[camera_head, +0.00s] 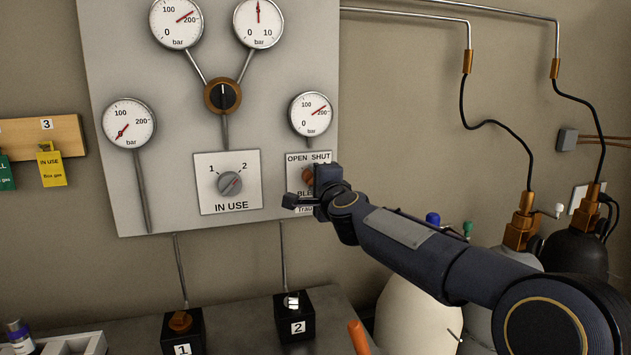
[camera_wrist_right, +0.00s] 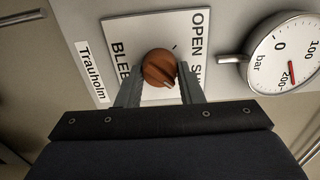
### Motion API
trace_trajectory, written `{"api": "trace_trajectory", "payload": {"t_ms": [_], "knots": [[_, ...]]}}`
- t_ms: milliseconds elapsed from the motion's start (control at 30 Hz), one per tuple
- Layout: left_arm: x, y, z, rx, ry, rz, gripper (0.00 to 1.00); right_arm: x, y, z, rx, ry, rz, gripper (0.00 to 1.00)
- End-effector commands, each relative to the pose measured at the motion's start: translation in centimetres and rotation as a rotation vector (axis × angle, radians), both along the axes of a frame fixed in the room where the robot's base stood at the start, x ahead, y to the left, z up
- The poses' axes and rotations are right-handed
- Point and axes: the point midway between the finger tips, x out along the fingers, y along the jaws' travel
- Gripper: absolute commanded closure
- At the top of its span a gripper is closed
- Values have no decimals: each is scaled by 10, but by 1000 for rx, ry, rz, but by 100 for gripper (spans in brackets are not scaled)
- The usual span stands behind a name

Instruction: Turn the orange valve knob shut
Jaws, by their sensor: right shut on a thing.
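The orange valve knob (camera_wrist_right: 159,68) sits on a white plate (camera_wrist_right: 117,30) lettered OPEN, SHUT and BLEED. In the head view the knob (camera_head: 308,175) shows only in part, with my right gripper (camera_head: 307,190) in front of it. In the right wrist view my right gripper (camera_wrist_right: 160,88) has one finger on each side of the knob and is shut on it. My left gripper is not in view.
A gauge (camera_head: 311,115) is just above the plate. The IN USE selector (camera_head: 229,183) is to its left, with more gauges and a black-centred regulator (camera_head: 222,96) higher up. Black blocks 1 (camera_head: 183,331) and 2 (camera_head: 295,314) stand below. Gas cylinders (camera_head: 580,245) stand at right.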

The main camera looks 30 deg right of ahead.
Motion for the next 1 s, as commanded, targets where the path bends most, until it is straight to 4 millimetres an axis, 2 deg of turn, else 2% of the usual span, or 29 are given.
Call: {"api": "trace_trajectory", "payload": {"t_ms": [133, 167, 300, 667, 1000], "knots": [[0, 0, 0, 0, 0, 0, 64, 0, 0, -1, 2, 1, 0, 89], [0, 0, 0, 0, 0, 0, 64, 0, 0, -1, 2, 1, 0, 65], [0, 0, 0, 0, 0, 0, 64, 0, 0, -1, 1, 2, 0, 47], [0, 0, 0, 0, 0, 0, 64, -5, 1, 0, 0, -1, 0, 46], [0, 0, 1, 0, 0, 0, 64, -58, 14, 1, 2, 0, 0, 46]]}}
